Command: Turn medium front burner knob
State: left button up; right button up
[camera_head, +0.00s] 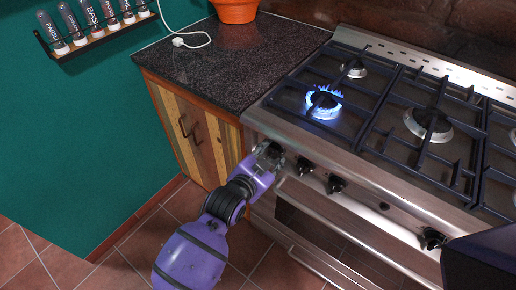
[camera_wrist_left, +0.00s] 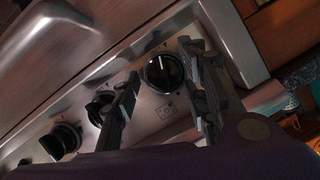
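The stove (camera_head: 370,195) has a row of black knobs on its steel front. My left gripper (camera_head: 271,154) is at the left end of that row, and its hand largely hides the end knob there. In the left wrist view, the end knob (camera_wrist_left: 162,72) is round and black with a white mark. It shows between the two spread fingers of my left gripper (camera_wrist_left: 163,90), one on each side; contact cannot be told. The front left burner (camera_head: 323,103) is lit with blue flames.
Other knobs (camera_head: 304,166) (camera_head: 335,185) sit close to the right of my left gripper. The oven handle (camera_head: 318,266) is below. A dark counter (camera_head: 230,62) with an orange pot (camera_head: 235,10) and wooden cabinet (camera_head: 190,125) stand left of the stove.

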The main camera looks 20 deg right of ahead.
pick_arm(q)
jog(key=shift+f, duration=0.1)
jog(key=c, duration=0.9)
grip_shut()
jog(key=shift+s+a+f, duration=0.1)
jog(key=shift+s+f, duration=0.1)
jog(key=shift+f, duration=0.15)
jog(key=o, duration=1)
grip_release()
jog(key=shift+o, duration=0.2)
jog(key=shift+r, duration=0.1)
jog(key=shift+w+r, duration=0.15)
jog(key=shift+r, duration=0.1)
jog(key=v, duration=1.2)
jog(key=shift+f, duration=0.1)
